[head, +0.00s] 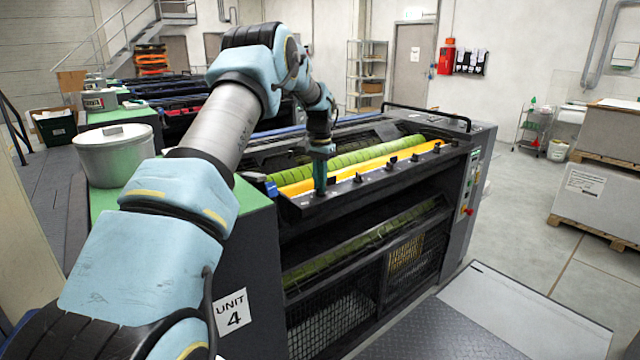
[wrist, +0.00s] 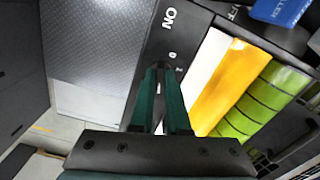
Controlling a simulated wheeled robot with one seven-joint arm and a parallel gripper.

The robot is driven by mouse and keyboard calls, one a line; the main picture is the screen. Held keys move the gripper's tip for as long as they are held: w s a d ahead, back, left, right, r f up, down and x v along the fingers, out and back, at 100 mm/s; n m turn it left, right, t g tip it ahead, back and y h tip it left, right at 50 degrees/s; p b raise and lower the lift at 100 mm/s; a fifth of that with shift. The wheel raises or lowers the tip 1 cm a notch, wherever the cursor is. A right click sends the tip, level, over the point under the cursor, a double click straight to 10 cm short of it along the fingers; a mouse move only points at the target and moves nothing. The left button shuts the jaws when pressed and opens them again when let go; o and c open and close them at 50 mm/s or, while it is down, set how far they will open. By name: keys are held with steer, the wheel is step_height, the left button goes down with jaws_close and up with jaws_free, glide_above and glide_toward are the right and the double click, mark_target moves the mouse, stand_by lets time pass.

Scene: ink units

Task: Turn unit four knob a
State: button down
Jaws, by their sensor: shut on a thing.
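Unit four is the dark press (head: 375,300) with a "UNIT 4" sign (head: 233,310) on its near end. A black ledge (head: 345,192) with a row of small black knobs runs along its top front edge. My gripper (head: 320,191) points down onto the left end of this ledge. In the wrist view its two green fingers (wrist: 164,72) stand close together over the panel, by the letters "ON" (wrist: 170,17) and small marks. They are shut on the left-end knob, which is mostly hidden between them. Which way the knob points cannot be told.
Other black knobs (head: 358,177) continue to the right along the ledge. Yellow (head: 292,176) and green (head: 350,159) rollers lie just behind it. A lidded pot (head: 115,155) stands on the green top at left. A metal tread plate (head: 440,335) lies in front.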

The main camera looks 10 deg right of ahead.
stand_by(0.4)
steer(key=c, duration=0.9)
jaws_free()
step_height(320, 180, up, 11)
steer(key=b, duration=0.3)
steer(key=shift+a+f, duration=0.1)
